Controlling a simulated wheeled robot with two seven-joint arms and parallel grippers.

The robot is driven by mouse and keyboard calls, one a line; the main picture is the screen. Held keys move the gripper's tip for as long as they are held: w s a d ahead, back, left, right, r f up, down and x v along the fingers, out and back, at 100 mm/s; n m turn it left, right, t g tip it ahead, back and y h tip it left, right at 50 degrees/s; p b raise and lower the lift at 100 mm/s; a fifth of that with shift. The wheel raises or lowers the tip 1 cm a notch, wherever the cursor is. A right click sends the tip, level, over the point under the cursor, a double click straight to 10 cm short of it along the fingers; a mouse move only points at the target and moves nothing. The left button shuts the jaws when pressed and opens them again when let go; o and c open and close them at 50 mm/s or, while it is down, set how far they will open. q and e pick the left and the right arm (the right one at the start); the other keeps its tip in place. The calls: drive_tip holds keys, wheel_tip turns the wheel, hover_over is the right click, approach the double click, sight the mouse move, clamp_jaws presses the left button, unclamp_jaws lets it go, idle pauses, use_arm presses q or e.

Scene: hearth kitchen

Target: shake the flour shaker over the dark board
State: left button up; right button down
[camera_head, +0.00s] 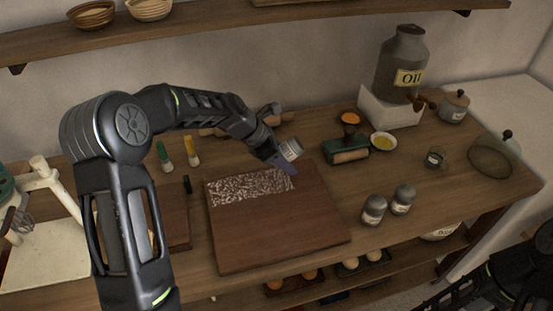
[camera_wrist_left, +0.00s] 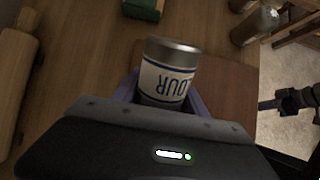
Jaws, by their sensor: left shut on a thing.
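The flour shaker (camera_head: 291,149), a small pale can with a grey metal end, is held tilted above the far right part of the dark board (camera_head: 275,235). White flour (camera_head: 245,189) lies in a speckled band along the board's far side. My left gripper (camera_head: 281,160) is shut on the shaker; in the left wrist view the shaker (camera_wrist_left: 168,75) sits between the fingers with part of its "FLOUR" label showing. My right arm is at the lower right of the head view; its finger state is unclear.
Two grey shakers (camera_head: 374,209) (camera_head: 403,199) stand right of the board. A glass dome (camera_head: 493,157) is at right.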

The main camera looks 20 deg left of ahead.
use_arm(q)
drive_tip(key=shift+w+d, duration=0.45)
drive_tip(key=shift+d, duration=0.15)
drive_tip(key=shift+s+d+p, duration=0.3)
drive_tip(key=shift+s+d, duration=0.05)
drive_tip(key=shift+d, duration=0.15)
drive_tip(key=shift+w+a, duration=0.35)
drive_tip(key=shift+a, duration=0.2)
drive_tip(key=shift+d+p, duration=0.15)
drive_tip(key=shift+p, duration=0.15)
